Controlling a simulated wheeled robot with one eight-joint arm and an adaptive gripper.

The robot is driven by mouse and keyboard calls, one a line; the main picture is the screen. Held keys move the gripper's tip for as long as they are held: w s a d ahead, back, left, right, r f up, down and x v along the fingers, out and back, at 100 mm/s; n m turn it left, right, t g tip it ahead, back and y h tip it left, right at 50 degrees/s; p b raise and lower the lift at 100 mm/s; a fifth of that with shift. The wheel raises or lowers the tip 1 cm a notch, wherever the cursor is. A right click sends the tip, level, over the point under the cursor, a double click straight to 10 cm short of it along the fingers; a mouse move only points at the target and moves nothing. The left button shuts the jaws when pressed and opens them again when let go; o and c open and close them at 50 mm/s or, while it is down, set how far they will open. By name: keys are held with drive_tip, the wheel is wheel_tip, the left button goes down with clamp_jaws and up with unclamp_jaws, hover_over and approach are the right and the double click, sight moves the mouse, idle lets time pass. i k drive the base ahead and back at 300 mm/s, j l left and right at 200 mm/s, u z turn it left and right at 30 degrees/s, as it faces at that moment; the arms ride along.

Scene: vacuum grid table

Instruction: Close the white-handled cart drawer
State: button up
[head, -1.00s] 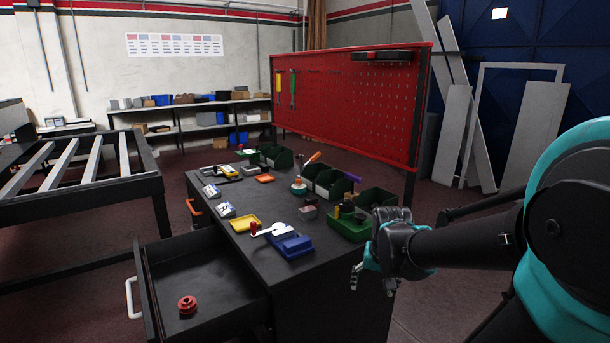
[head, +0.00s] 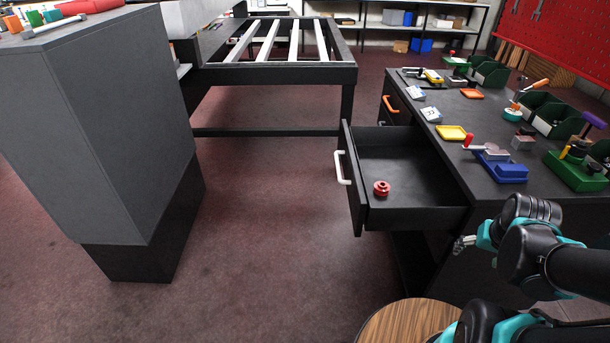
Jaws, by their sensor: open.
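The cart drawer (head: 415,213) is pulled out to the left from the black cart (head: 480,190). Its white handle (head: 341,167) is on the drawer's outer front, facing left. A red round knob-like part (head: 381,188) lies inside on the drawer floor, near the front. My gripper (head: 463,244) is in front of the cart at the lower right, near the drawer's near side but apart from the handle. It looks empty, with its fingers spread. The gripper is small in the picture, and its exact gap to the drawer side cannot be told.
A tall grey cabinet (head: 115,130) stands at left. The floor (head: 270,230) between it and the drawer is clear. A round wooden top (head: 408,320) sits at the bottom. Another drawer has an orange handle (head: 390,104). A slatted black frame table (head: 275,75) stands behind.

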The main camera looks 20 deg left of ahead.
sight(424, 194)
drive_tip(key=j+u, duration=0.35)
drive_tip(key=j, duration=0.8)
drive_tip(key=i+j+u, duration=0.1)
drive_tip(key=i+u, duration=0.35)
